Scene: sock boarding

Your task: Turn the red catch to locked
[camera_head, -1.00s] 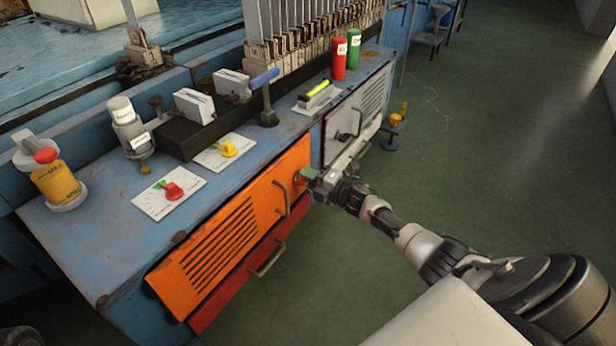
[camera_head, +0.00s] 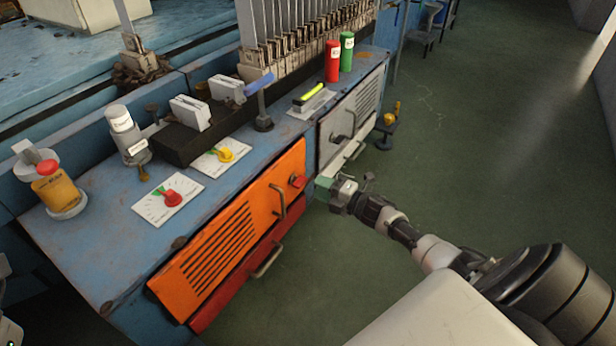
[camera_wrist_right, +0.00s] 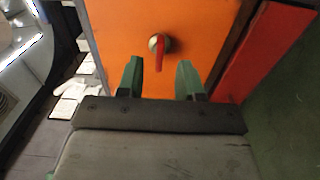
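The red catch (camera_head: 297,181) is on the upper right part of the orange door (camera_head: 222,246). In the right wrist view the catch (camera_wrist_right: 159,55) is a red lever on a round metal knob, pointing down the picture toward my gripper. No locked marking can be read there. My right gripper (camera_head: 322,187) is just off the door, to the right of the catch and apart from it. In the right wrist view its green fingertips (camera_wrist_right: 160,76) are spread, with nothing between them, and the catch shows beyond the gap. My left gripper does not clearly show.
The orange door's handle (camera_head: 279,201) sticks out left of the catch. A red drawer (camera_head: 232,291) is below, and a grey door (camera_head: 345,132) with a dark handle is to the right. The blue bench top (camera_head: 102,212) holds dials and bottles. The green floor (camera_head: 470,150) is clear at right.

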